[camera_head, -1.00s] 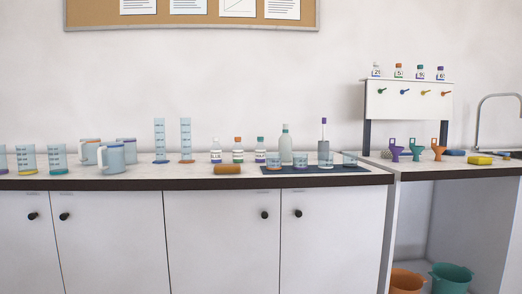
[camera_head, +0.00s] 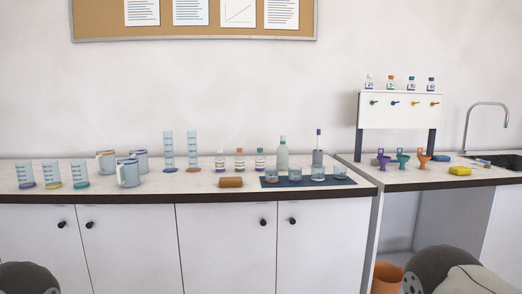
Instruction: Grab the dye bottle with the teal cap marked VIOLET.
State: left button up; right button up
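A small bottle with a teal cap (camera_head: 260,160) stands upright on the long bench, at the right end of a row of three. Beside it are a bottle with an orange cap (camera_head: 239,161) and one with a purplish cap (camera_head: 220,162). Another small teal-capped bottle (camera_head: 411,84) stands on top of the white peg board at the right. The labels are too small to read, so I cannot tell which is marked VIOLET. Neither gripper is in view; only dark rounded parts of my own body show at the bottom corners.
A brown roll (camera_head: 231,182) lies in front of the bottle row. A dark mat (camera_head: 340,181) with several glass cups lies to the right; a taller clear bottle (camera_head: 282,154) stands behind it. Mugs and measuring cylinders (camera_head: 168,152) stand left. Funnels (camera_head: 403,160) and a sink are right.

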aim_at(259, 159)
jog(key=i+j+z, duration=0.1)
jog(key=i, duration=0.4)
jog(key=i+j+z, duration=0.15)
jog(key=i, duration=0.35)
jog(key=i+j+z, duration=0.1)
jog(key=i+j, duration=0.15)
jog(key=i, duration=0.2)
